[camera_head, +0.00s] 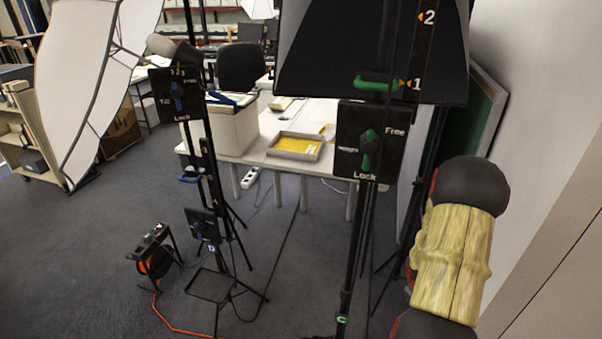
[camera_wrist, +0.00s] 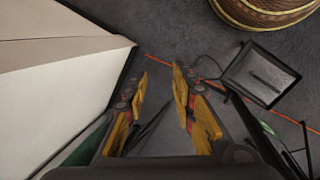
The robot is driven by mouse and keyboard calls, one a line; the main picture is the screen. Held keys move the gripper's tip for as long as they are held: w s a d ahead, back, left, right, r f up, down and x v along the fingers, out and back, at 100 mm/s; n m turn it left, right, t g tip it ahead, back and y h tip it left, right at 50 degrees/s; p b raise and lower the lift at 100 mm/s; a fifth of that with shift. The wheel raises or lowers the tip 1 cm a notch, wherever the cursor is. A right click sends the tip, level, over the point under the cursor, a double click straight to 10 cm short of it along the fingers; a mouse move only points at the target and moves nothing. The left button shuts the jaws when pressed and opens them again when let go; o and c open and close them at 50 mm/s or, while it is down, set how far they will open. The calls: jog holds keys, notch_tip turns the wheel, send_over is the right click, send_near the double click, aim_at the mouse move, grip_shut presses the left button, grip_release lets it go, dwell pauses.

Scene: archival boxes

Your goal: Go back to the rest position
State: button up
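My gripper (camera_wrist: 161,75) shows in the wrist view with its two yellow-and-black fingers apart. Nothing is between the fingertips; dark floor shows through the gap. The gripper is not visible in the head view. A part of my arm (camera_head: 450,262), yellowish with dark joints, shows at the right of the head view, near the wall.
Stands with control panels (camera_head: 368,142) (camera_head: 178,95) and a large white reflector (camera_head: 95,75) crowd the front. Behind, a white table (camera_head: 262,161) bears a box (camera_head: 231,133) and a tray (camera_head: 293,155). An orange cable crosses the floor. Open floor (camera_head: 70,260) lies at left.

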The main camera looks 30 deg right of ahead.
jog(key=w+a+r+m, duration=0.1)
jog(key=w+a+r, duration=0.2)
jog(key=a+r, duration=0.65)
jog(key=w+a+r+m, duration=0.1)
jog(key=w+a+r, duration=0.2)
jog(key=a+r, duration=0.7)
jog(key=a+r+n+t+y, duration=0.1)
jog(key=a+r+n+t, duration=0.2)
jog(key=a+r, duration=0.7)
jog(key=w+a+r+n+t+y, duration=0.1)
jog(key=a+r+t, duration=0.3)
jog(key=a+r, duration=0.6)
jog(key=a+n, duration=0.1)
jog(key=a, duration=0.4)
jog(key=shift+w+n+t, duration=0.15)
jog(key=shift+n+t, duration=0.25)
jog(key=shift+r, duration=0.1)
jog(key=shift+c, duration=0.4)
